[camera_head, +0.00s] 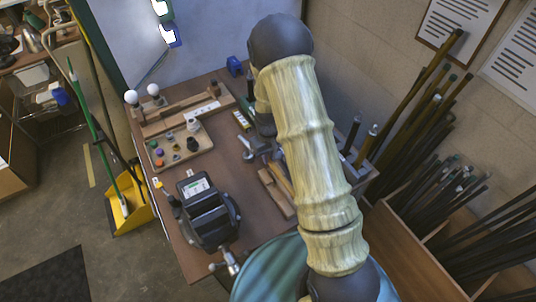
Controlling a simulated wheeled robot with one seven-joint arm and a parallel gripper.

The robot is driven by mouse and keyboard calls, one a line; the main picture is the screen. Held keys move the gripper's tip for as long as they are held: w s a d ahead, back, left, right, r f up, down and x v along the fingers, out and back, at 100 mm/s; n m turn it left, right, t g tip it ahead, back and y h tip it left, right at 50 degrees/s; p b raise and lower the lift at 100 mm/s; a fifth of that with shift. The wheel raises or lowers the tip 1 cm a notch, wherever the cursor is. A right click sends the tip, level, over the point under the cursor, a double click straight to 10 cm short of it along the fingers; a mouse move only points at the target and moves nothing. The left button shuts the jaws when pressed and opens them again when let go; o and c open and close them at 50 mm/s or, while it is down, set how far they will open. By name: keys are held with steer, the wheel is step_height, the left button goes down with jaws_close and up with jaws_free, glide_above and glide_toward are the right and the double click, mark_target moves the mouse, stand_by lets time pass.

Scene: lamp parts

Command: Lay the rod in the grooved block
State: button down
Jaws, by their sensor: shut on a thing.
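My gripper (268,158) is small in the view and partly hidden behind my own pale arm, low over the middle of the workbench. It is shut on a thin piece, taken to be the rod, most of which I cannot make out. A light wooden block (272,192) lies just below it in the picture, its right part covered by my arm. I cannot see its groove clearly, nor whether the rod touches it.
The brown workbench (170,205) carries a black vise (208,212), a tray (163,160) of small parts and long wooden pieces (185,112) at the back left. A bin of dark rods (440,205) stands at the right. A yellow dustpan (131,205) is on the floor.

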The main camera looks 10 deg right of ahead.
steer(key=shift+f+b, duration=1.45)
steer(key=shift+f, duration=0.95)
